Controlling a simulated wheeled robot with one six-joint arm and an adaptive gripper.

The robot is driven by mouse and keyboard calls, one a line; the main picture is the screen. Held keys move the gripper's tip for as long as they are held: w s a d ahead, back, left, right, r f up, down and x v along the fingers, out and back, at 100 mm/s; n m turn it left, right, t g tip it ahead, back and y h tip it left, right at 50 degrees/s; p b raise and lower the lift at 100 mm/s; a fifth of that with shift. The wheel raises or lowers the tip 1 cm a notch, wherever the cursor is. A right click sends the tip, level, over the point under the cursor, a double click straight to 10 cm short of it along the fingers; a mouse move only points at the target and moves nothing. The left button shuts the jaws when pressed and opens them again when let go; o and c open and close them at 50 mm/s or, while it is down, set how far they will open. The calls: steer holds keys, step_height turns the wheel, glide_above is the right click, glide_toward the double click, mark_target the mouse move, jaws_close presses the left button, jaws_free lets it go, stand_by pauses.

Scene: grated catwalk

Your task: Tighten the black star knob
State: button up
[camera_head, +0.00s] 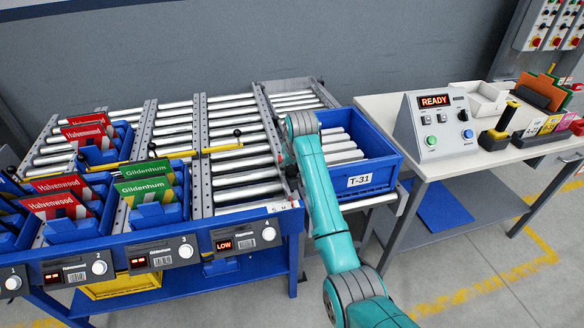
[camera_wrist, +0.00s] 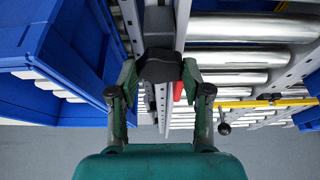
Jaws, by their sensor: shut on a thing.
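The black star knob (camera_wrist: 160,65) shows in the wrist view at the top of a grey rail between the roller lanes. My gripper (camera_wrist: 160,76) has one finger on each side of the knob and is shut on it. The fingers hide parts of its sides, so its lobes cannot be made out. In the head view my teal arm reaches to the rail between the roller lane and the blue T-31 tote (camera_head: 370,178); the arm hides most of the knob and fingers there.
The blue tote stands close beside my gripper. A yellow bar (camera_head: 205,151) with black ball handles crosses the lanes on the other side. A red piece (camera_wrist: 178,91) sits just by the fingers. A bench (camera_head: 450,165) with a READY control box (camera_head: 433,125) stands right.

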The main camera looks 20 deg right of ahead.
steer(key=o, duration=1.1)
steer(key=shift+o, duration=0.2)
steer(key=v, duration=1.2)
